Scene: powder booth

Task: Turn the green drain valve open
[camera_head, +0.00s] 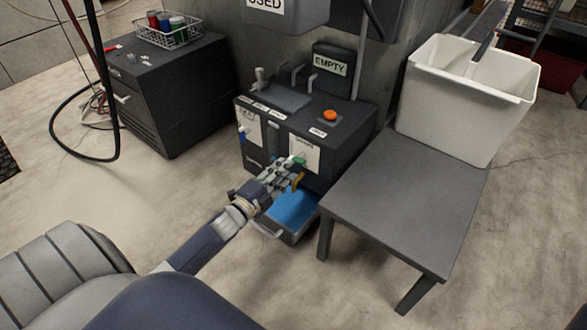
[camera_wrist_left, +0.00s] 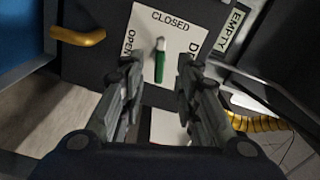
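The green drain valve (camera_head: 299,160) is a small handle on a white label plate on the front of the dark machine (camera_head: 345,130). In the left wrist view the green handle (camera_wrist_left: 159,68) hangs from a pale pivot, with CLOSED printed above it and OPEN to its left. My left gripper (camera_head: 287,170) is right in front of the valve. In the left wrist view its two fingers (camera_wrist_left: 160,78) are apart, one on each side of the handle, with gaps visible. My right gripper is in neither view.
A yellow spout or handle (camera_wrist_left: 78,37) sits beside the valve plate. A blue-lined tray (camera_head: 293,208) stands below. A grey table (camera_head: 400,200) with a white bin (camera_head: 455,110) is at right. A black cabinet (camera_head: 165,95) stands left, with open floor between.

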